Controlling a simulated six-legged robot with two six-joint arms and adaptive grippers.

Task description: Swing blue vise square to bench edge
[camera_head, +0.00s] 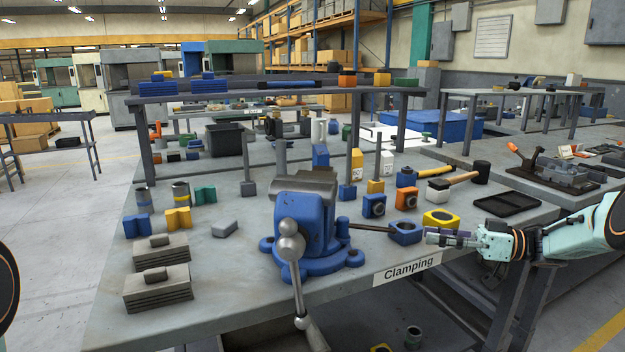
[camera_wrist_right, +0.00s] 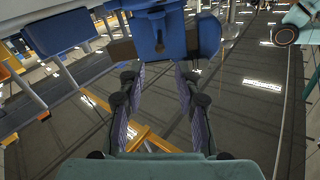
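The blue vise (camera_head: 308,235) stands on the bench near its front edge (camera_head: 345,283). Its grey jaws (camera_head: 306,183) are on top, and its screw end with a silver ball and hanging handle (camera_head: 297,275) faces the front. I cannot tell its exact angle to the edge. A dark rod (camera_head: 370,227) reaches right from the vise toward a blue block. My right gripper (camera_head: 432,237) is right of the rod, apart from the vise. In the right wrist view its fingers (camera_wrist_right: 157,82) are parted with nothing between them; a blue part (camera_wrist_right: 165,35) lies beyond. My left gripper is out of view.
The blue block (camera_head: 405,233) and a yellow block (camera_head: 440,219) sit close to my right gripper. A hammer (camera_head: 455,178) and black tray (camera_head: 507,204) lie behind. Grey plate stacks (camera_head: 158,290) stand at left.

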